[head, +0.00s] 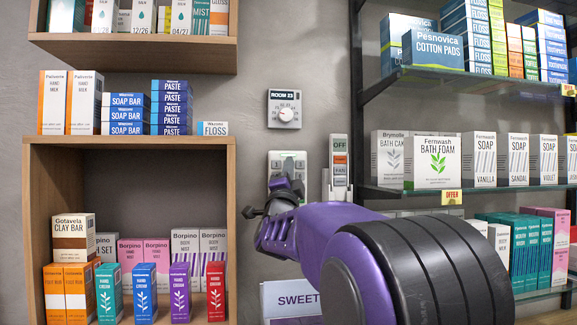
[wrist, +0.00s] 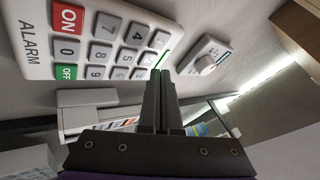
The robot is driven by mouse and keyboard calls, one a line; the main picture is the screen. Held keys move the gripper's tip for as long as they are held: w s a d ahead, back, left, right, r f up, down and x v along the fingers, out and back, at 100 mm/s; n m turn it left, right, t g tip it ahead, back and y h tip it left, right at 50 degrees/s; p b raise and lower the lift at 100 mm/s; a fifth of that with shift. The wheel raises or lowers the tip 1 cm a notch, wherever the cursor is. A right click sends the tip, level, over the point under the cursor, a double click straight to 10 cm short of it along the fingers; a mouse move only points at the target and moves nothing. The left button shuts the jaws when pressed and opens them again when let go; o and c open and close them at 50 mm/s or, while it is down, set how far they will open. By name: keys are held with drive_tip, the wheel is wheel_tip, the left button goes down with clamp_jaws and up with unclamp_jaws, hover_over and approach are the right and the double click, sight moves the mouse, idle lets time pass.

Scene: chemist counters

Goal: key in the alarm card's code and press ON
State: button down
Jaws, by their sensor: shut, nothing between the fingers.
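The white alarm keypad (head: 288,163) is on the grey wall, its lower part hidden behind my gripper (head: 280,183) in the head view. In the wrist view the keypad (wrist: 88,47) appears turned sideways, with the word ALARM, a red ON key (wrist: 68,17), a green OFF key (wrist: 66,72), a 0 key (wrist: 67,47) and grey number keys. My gripper (wrist: 161,72) is shut and empty. Its fingertips are at the keypad's edge opposite ON and OFF, beside a thin green strip; I cannot tell whether they touch. I cannot make out an alarm card.
A dial labelled ROOM 23 (head: 285,109) is above the keypad. A white remote marked OFF and FAN (head: 339,160) hangs right of it. A wooden shelf (head: 130,141) with boxes stands left, and glass shelves (head: 480,190) with boxes stand right.

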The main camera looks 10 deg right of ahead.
drive_tip(key=shift+w, duration=0.15)
drive_tip(key=shift+w, duration=0.3)
drive_tip(key=shift+w, duration=0.3)
idle(0.8)
drive_tip(key=shift+s+b, duration=0.1)
drive_tip(key=shift+b, duration=0.4)
drive_tip(key=shift+s+b, duration=0.65)
drive_tip(key=shift+s+b, duration=0.55)
drive_tip(key=shift+s, duration=1.95)
